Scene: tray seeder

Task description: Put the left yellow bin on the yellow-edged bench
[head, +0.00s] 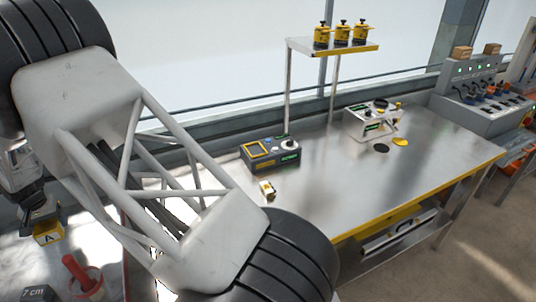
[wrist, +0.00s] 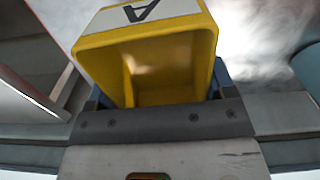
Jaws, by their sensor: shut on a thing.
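A yellow bin with a white label marked "A" (head: 47,234) hangs in my gripper (head: 38,214) at the left of the head view. In the wrist view the bin (wrist: 150,65) fills the space between the blue-edged fingers, and my gripper (wrist: 157,98) is shut on it. Its open hollow faces the camera and looks empty. The yellow-edged bench (head: 440,163) is a metal table at the centre and right of the head view, to the right of the bin and apart from it. My arm hides part of the bench's left side.
A yellow-and-grey meter (head: 270,152), a small yellow-and-white item (head: 267,190) and a white device (head: 370,122) stand on the bench. A raised shelf (head: 345,49) carries yellow pots. The bench's middle and right front are clear. A red-handled object (head: 82,277) is at lower left.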

